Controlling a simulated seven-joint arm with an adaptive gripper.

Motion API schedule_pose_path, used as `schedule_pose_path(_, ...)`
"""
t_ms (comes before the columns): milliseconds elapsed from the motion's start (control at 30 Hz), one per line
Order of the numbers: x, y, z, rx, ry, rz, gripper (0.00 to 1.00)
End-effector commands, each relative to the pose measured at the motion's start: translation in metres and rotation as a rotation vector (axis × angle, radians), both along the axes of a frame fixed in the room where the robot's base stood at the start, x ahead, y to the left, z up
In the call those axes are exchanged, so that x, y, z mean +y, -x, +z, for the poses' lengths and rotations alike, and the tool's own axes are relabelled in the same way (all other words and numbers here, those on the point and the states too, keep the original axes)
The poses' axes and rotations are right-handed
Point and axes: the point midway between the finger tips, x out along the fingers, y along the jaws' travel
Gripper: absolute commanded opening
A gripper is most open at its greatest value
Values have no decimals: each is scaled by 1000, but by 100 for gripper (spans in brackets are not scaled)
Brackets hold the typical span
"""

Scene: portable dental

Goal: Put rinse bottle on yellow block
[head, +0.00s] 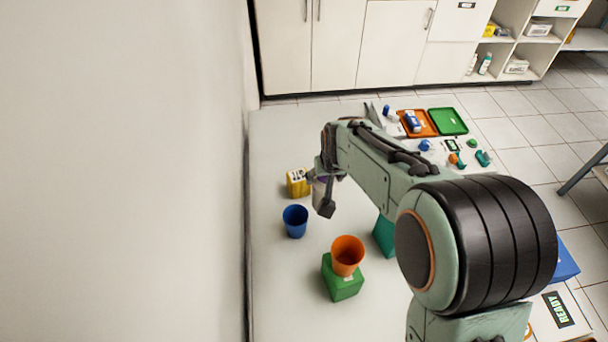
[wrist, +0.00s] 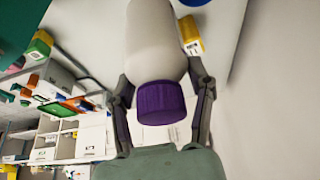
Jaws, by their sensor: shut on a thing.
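The rinse bottle (wrist: 153,45) is pale with a purple cap (wrist: 161,102), and it sits between the two fingers of my gripper (wrist: 160,78) in the wrist view. My gripper (head: 325,192) is shut on it. In the head view only a small pale and purple part of the bottle (head: 319,190) shows, mostly hidden by my gripper. The yellow block (head: 299,183) stands just left of my gripper, with a whitish patch on top. It also shows in the wrist view (wrist: 191,36), beside the bottle. I cannot tell the bottle's exact height over the table.
A blue cup (head: 295,221) stands in front of the yellow block. An orange cup (head: 347,254) stands on a green block (head: 342,282). A teal block (head: 384,236) is partly behind my arm. Orange (head: 417,124) and green (head: 447,121) trays lie at the back. A wall borders the table's left.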

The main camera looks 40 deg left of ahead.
Motion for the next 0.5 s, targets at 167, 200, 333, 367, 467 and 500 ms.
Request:
schedule_pose_path(167,14,35,48,-8,-7,356,13)
schedule_pose_path(200,16,39,58,-9,-8,386,13)
schedule_pose_path(333,14,43,83,-8,-7,412,13)
schedule_pose_path(367,13,42,87,-7,-6,407,13)
schedule_pose_path(467,16,35,90,-4,-5,399,13)
schedule_pose_path(500,21,30,88,-3,-6,397,13)
